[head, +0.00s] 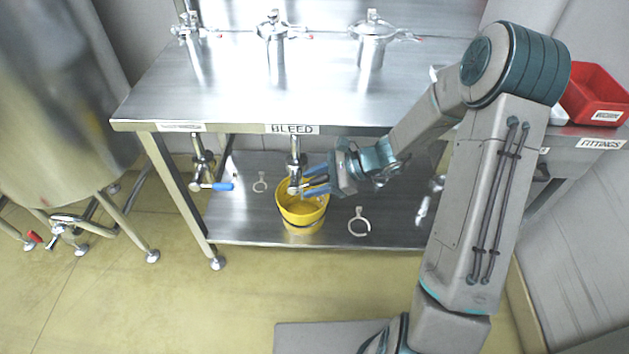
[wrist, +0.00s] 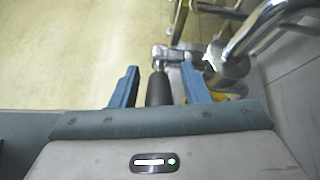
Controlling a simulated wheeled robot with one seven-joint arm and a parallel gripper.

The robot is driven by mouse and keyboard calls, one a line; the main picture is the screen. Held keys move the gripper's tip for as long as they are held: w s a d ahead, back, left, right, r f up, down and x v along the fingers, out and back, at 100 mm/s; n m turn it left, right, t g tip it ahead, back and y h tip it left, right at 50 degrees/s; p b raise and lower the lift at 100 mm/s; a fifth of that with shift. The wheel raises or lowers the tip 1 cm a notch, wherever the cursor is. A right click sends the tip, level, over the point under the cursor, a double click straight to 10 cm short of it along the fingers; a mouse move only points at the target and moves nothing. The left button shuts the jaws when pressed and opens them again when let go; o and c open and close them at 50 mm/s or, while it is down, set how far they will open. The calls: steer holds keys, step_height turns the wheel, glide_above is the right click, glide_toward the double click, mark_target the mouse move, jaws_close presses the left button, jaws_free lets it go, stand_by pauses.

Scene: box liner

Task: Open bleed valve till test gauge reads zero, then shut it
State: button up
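The bleed valve (head: 295,150) hangs under the bench edge, below the BLEED label (head: 291,129). My gripper (head: 314,182) is at its lower end, coming from the right. In the wrist view, the valve's dark handle (wrist: 159,89) lies between the two blue fingers of my gripper (wrist: 159,78). A gap shows on both sides of the handle, so the fingers are open around it and apart from it. The metal valve body (wrist: 178,53) is just beyond the fingertips. I cannot make out a test gauge or a reading in either view.
A yellow bucket (head: 302,212) stands on the lower shelf (head: 250,226) under the valve. Loose clamp rings (head: 359,222) lie on the shelf. A red bin (head: 597,92) is at the right.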

steer(key=p+v, duration=0.1)
steer(key=v, duration=0.3)
steer(key=shift+d+r, duration=0.25)
steer(key=s+d, duration=0.1)
steer(key=d, duration=1.1)
steer(key=shift+d, duration=0.15)
